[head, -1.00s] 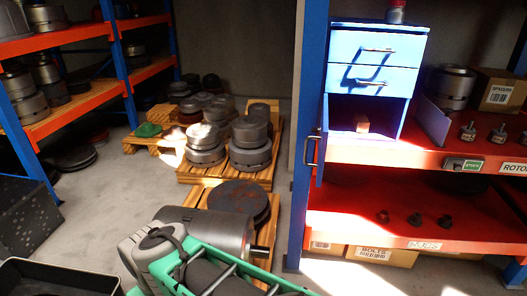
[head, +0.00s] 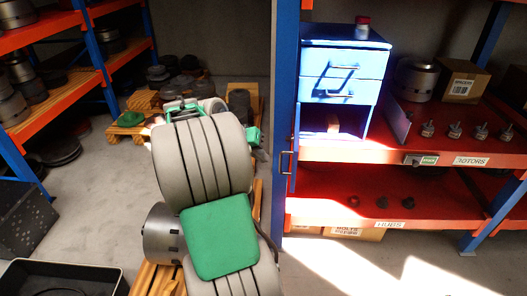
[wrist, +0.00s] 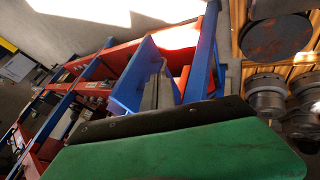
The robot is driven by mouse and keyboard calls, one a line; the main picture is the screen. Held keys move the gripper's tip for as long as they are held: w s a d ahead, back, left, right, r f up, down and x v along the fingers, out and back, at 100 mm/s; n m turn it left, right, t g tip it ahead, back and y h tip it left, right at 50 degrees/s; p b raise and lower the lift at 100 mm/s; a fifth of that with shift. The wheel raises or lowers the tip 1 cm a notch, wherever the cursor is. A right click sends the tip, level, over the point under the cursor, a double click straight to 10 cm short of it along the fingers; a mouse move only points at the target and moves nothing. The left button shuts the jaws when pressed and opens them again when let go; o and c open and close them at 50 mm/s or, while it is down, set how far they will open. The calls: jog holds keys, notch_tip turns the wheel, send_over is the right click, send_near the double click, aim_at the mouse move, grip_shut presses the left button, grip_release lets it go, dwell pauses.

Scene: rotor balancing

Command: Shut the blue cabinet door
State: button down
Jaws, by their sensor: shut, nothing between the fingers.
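The blue cabinet (head: 340,58) stands on the orange shelf in the head view, with two closed drawers above an open compartment. A small brownish block (head: 333,125) sits in the compartment. The blue cabinet door (head: 294,152) stands open at the cabinet's left side, seen nearly edge-on, with a metal handle (head: 285,163). My gripper shows in the wrist view (wrist: 160,92), with its narrow grey fingers together and empty. Blue surfaces lie behind the fingers there; I cannot tell which is the door. In the head view my raised arm is left of the door, and its fingertips are hidden.
A blue post (head: 284,60) rises beside the door. A red-capped jar (head: 362,27) stands on the cabinet. Rotors and a cardboard box (head: 462,82) share the shelf to the right. Pallets of metal parts stand behind my arm. A black bin (head: 60,282) is front left.

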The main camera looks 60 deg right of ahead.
jog(key=s+d+f+p, duration=0.1)
jog(key=s+d+f, duration=0.4)
jog(key=shift+s+f, duration=0.15)
jog(key=shift+s, duration=0.05)
